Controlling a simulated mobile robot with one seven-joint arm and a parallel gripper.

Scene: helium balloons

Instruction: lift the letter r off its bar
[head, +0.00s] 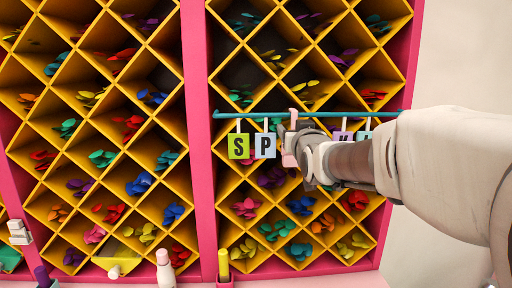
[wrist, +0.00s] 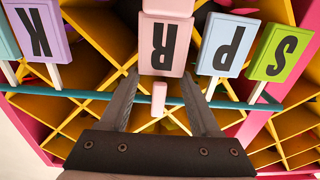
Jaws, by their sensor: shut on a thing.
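The letter R (wrist: 165,48) is a pink tile with a dark R, upside down in the wrist view. My gripper (wrist: 160,82) is shut on it, with one dark finger at each side. The pink letter also shows in the head view (head: 289,158), partly hidden by my gripper (head: 298,143). The teal bar (head: 228,115) runs across the shelf; it also shows in the wrist view (wrist: 80,94). A pink peg on the letter overlaps the bar in the wrist view; I cannot tell whether they touch.
The green S (head: 239,147) and light blue P (head: 265,146) hang left of the R in the head view. A lilac K (wrist: 38,32) hangs on its other side, beside a pale teal tile (wrist: 6,42). Behind is a yellow diamond rack (head: 110,130) of coloured balloons.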

